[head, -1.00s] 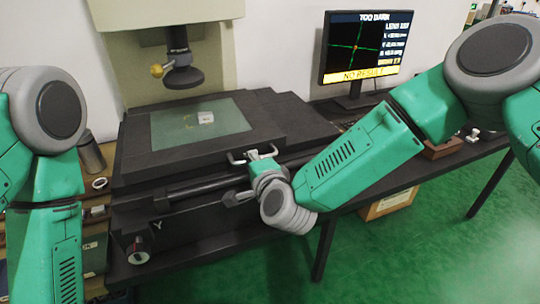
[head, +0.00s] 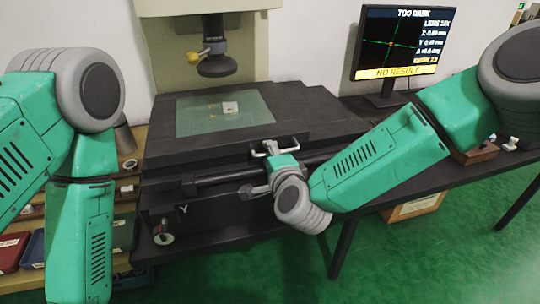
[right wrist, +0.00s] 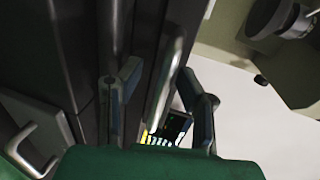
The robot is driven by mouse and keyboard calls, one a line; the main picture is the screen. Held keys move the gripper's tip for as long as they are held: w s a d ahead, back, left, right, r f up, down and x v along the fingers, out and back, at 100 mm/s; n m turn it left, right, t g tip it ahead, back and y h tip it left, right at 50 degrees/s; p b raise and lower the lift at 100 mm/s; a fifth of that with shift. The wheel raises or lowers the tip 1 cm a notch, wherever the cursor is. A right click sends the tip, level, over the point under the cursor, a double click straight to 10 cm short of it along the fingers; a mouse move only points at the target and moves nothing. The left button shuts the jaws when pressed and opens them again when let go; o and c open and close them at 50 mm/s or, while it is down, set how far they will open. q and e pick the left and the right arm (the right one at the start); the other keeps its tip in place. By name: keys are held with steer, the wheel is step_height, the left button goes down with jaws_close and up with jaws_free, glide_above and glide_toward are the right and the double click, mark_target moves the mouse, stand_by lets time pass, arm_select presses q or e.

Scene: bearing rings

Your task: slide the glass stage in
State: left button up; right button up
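The glass stage (head: 205,120) is a greenish clear plate set in a dark frame (head: 300,115) on the black measuring machine. A small pale part (head: 230,107) lies on the glass. A light metal handle (head: 294,145) sticks out at the frame's front edge. My right gripper (head: 271,147) is at this handle. In the right wrist view, its two fingers (right wrist: 162,97) stand apart on either side of a pale metal bar (right wrist: 166,80), with gaps showing. My left arm comes in at the left; its gripper is out of view.
A lens head (head: 214,60) with a yellow knob hangs above the rear of the glass. The monitor (head: 405,45) reads "TOO DARK" and "NO RESULT". A knob (head: 163,236) marked Y is on the machine's front. Trays and rings (head: 130,164) are on the left bench.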

steer(key=shift+s+r, duration=0.1)
steer(key=v, duration=1.1)
steer(key=shift+s+d, duration=0.2)
steer(key=shift+s, duration=0.1)
